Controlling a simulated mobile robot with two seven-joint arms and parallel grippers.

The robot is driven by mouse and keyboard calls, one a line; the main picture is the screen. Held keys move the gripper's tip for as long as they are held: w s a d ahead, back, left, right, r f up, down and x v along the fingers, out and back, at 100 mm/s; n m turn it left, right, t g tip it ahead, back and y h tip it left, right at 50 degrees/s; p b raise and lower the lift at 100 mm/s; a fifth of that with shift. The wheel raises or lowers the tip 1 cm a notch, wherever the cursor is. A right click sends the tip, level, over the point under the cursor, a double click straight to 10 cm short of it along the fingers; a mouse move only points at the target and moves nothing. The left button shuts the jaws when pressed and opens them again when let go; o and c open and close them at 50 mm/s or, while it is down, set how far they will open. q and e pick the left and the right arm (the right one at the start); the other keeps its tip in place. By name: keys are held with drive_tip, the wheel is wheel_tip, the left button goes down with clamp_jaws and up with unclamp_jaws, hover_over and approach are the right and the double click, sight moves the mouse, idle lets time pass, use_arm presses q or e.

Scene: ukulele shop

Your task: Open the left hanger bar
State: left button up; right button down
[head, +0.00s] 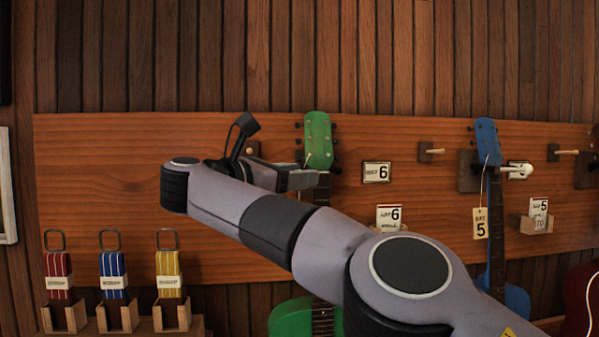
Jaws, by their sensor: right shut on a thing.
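A green ukulele (319,138) hangs upright on the wooden wall board, its body low in the picture behind my right arm. The left hanger bar is at its neck, just below the headstock, and is almost wholly hidden by my right gripper (318,178). My right gripper comes in from the left side of the neck and is shut there, on what seems to be this bar. The exact contact is hidden, and I cannot tell how far the bar is turned. My left gripper is not in view.
A blue ukulele (486,135) hangs to the right, with a white-ended bar (518,170) beside its neck. Striped packs (112,268) in wooden holders stand at lower left. The left board is clear.

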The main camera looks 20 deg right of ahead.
drive_tip(key=shift+d, duration=0.3)
drive_tip(key=c, duration=1)
unclamp_jaws()
drive_tip(key=shift+c, duration=0.2)
drive_tip(key=shift+o, duration=1.2)
drive_tip(key=shift+d, duration=0.15)
drive_tip(key=shift+a, duration=0.35)
